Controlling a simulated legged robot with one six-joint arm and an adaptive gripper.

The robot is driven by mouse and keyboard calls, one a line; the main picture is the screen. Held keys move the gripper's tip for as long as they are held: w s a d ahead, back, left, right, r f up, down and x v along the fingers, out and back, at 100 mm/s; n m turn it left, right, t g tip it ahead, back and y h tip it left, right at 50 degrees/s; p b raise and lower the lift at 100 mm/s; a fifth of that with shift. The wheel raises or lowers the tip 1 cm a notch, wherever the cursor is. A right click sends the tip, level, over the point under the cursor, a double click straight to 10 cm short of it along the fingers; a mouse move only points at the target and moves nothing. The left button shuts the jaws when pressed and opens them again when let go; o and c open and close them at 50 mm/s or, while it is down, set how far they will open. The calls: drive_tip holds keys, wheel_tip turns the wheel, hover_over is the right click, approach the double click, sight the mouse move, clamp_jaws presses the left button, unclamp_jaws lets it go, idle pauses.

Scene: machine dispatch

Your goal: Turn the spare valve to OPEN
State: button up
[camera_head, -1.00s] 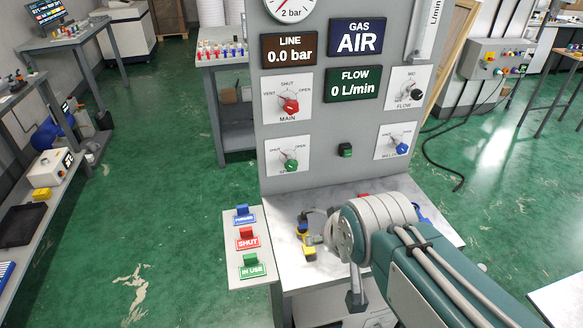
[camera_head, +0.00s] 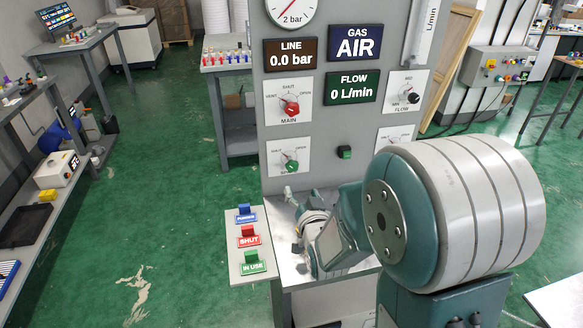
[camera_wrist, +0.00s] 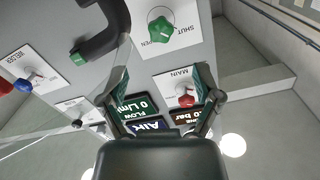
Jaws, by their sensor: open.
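The spare valve is a green knob (camera_head: 290,164) on a white plate at the lower left of the grey panel; its name label is hidden in the head view. It shows at the top of the wrist view (camera_wrist: 161,29), beside SHUT and OPEN lettering. I cannot tell exactly where its pointer stands. My gripper (camera_wrist: 163,75) is open and empty, its fingers spread in front of the panel. In the wrist picture the green knob lies above the fingertips, apart from them. In the head view, my arm covers most of the shelf below the panel.
The red MAIN knob (camera_head: 292,108) is above the green one and shows between the fingers in the wrist view (camera_wrist: 187,97). Colored tags (camera_head: 247,237) stand on a side ledge. A dark curved piece (camera_wrist: 105,35) crosses the wrist view.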

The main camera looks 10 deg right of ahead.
sight(292, 169)
drive_tip(key=shift+w+f, duration=0.1)
drive_tip(key=w, duration=1)
drive_tip(key=shift+w, duration=0.3)
clamp_jaws()
